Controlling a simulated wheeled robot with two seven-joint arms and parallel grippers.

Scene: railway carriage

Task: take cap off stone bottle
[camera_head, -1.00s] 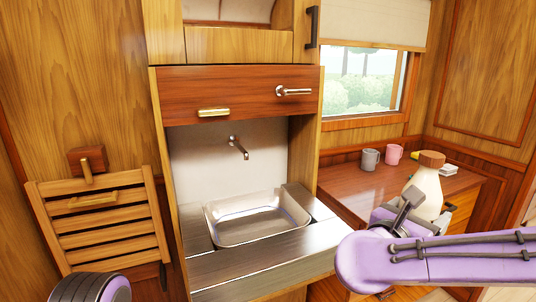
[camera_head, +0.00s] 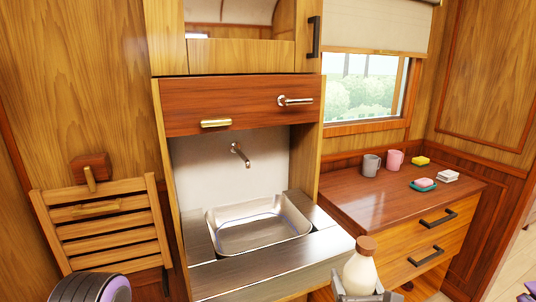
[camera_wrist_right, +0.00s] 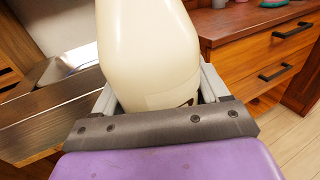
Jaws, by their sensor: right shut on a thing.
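The stone bottle (camera_head: 361,274) is cream with a brown cap (camera_head: 366,245) on its top. It is roughly upright near the bottom of the head view, in front of the counter's right end. My right gripper (camera_head: 363,296) is shut around the lower part of the bottle. In the right wrist view the bottle (camera_wrist_right: 148,45) fills the space between the two grey fingers; its cap is out of that picture. My left gripper is not in view; only a part of my left arm shows at the bottom left.
A metal sink (camera_head: 257,226) is set in the counter (camera_head: 262,268) at left. The wooden drawer cabinet (camera_head: 345,193) at right carries a grey mug (camera_head: 371,163), a pink mug (camera_head: 393,159), a yellow sponge (camera_head: 420,161) and a soap dish (camera_head: 414,186). Its front top is clear.

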